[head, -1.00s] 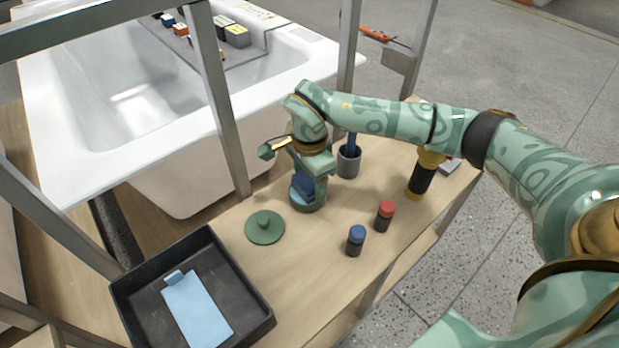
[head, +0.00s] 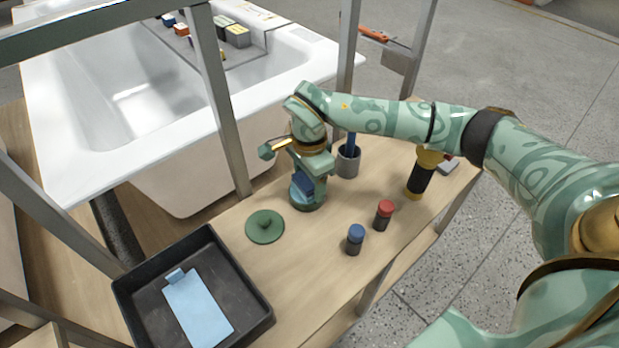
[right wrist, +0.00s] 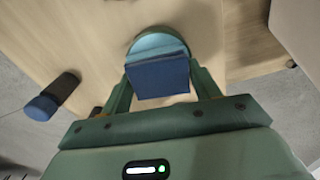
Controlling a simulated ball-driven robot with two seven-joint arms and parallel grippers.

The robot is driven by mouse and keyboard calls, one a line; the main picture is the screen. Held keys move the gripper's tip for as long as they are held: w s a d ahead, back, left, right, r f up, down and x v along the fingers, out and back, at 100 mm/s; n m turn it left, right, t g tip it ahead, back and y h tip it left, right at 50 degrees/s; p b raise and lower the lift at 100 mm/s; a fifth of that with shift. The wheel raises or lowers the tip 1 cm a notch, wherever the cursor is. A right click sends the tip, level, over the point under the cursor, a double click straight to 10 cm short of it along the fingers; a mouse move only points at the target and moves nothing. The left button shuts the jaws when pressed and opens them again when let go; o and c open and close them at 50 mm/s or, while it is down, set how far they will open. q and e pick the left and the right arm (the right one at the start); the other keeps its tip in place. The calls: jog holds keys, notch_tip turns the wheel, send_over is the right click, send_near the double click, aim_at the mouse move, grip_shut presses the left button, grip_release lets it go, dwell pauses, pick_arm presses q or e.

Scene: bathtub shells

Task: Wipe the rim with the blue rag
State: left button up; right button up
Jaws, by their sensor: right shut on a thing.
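My right gripper (right wrist: 162,90) is shut on a dark blue folded piece (right wrist: 158,78), which looks like the blue rag. In the head view the rag (head: 304,183) is at the mouth of a round green pot (head: 306,203) with a light blue inside. The pot also shows beyond the rag in the right wrist view (right wrist: 157,44). I cannot tell whether the rag touches the pot's contents. The white bathtub shell (head: 287,82) stands behind the metal posts, its pale rim (head: 318,46) bare on the near side. My left gripper is out of view.
A green lid (head: 264,227) lies left of the pot. A black tray (head: 250,290) holds a light blue flat piece (head: 198,308). A grey cup (head: 347,162), blue-capped bottle (head: 355,240), red-capped bottle (head: 384,215) and black-yellow cylinder (head: 420,178) stand right. A metal post (head: 218,100) stands before the tub.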

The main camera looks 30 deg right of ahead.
dwell(0.4)
notch_tip(320, 180, up, 7)
jog(key=p, duration=0.5)
jog(key=shift+r+p, duration=0.1)
jog(key=shift+p, duration=0.3)
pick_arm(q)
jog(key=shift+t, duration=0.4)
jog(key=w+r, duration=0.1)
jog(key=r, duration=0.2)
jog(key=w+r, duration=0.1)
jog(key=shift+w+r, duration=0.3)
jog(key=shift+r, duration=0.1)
